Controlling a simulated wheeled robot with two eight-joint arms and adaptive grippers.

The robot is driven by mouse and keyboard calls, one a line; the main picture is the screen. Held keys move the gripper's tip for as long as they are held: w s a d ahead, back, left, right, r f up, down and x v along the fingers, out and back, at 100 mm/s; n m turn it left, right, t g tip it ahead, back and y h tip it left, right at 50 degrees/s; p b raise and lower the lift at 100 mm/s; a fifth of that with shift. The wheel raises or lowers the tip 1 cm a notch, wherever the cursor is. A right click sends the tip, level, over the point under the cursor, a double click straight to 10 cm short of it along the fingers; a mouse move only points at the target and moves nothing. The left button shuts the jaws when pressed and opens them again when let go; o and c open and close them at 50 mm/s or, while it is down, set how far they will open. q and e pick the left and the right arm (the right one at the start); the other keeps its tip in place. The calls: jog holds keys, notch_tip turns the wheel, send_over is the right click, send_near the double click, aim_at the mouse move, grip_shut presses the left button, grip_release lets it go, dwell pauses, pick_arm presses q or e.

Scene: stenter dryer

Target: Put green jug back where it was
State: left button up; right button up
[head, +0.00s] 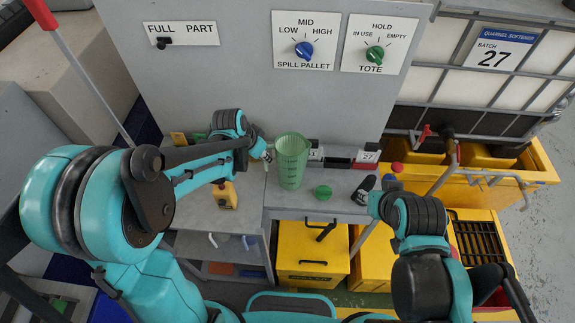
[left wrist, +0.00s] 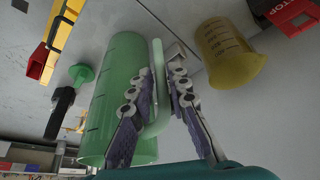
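The green jug (head: 291,165) is a translucent tapered beaker with dark graduation marks, upright at the bench in the middle of the head view. In the left wrist view the jug (left wrist: 122,75) fills the left-centre, with its handle (left wrist: 158,80) towards the fingers. My left gripper (head: 264,155) is at the jug's left side. In the left wrist view its fingers (left wrist: 160,80) lie on both sides of the handle and look closed on it. I cannot tell whether the jug's base touches the bench. My right gripper (head: 377,203) is over the bench's right end; its fingers are unclear.
A green knob-like piece (head: 322,191) and a black object (head: 364,189) lie right of the jug. A yellow jug (left wrist: 230,52) shows in the left wrist view. The panel (head: 270,90) rises behind; yellow bins (head: 313,255) stand below.

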pick_arm(q)
jog(key=x, duration=0.5)
jog(key=shift+w+b, duration=0.2)
jog(key=shift+b, duration=0.15)
grip_shut()
